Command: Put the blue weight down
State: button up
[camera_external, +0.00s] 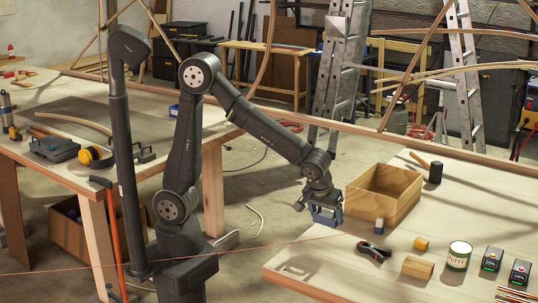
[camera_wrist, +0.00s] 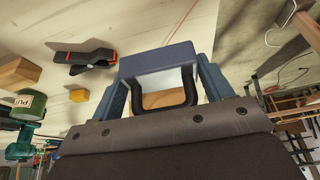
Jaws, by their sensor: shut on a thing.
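The blue weight (camera_external: 327,216) is in my gripper in the external view, held in the air by the left edge of the right-hand workbench (camera_external: 310,262). In the wrist view the weight (camera_wrist: 157,60) is a blue block with a black loop handle. My gripper (camera_wrist: 163,88) has its fingers on either side, shut on it. My gripper (camera_external: 322,203) points down in the external view, left of the open wooden box (camera_external: 385,205). The underside of the weight and any gap to the bench are hard to tell.
A mallet (camera_external: 435,172) lies behind.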

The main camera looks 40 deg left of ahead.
send_over(335, 234)
jog(key=s, duration=0.2)
jog(key=f, duration=0.4)
jog(key=shift+w+f, duration=0.15)
jog(key=shift+w, duration=0.05)
jog(key=shift+f, duration=2)
jog(key=shift+f, duration=0.15)
jog(key=o, duration=1.6)
jog(key=shift+c, duration=0.2)
jog(key=v, duration=1.2)
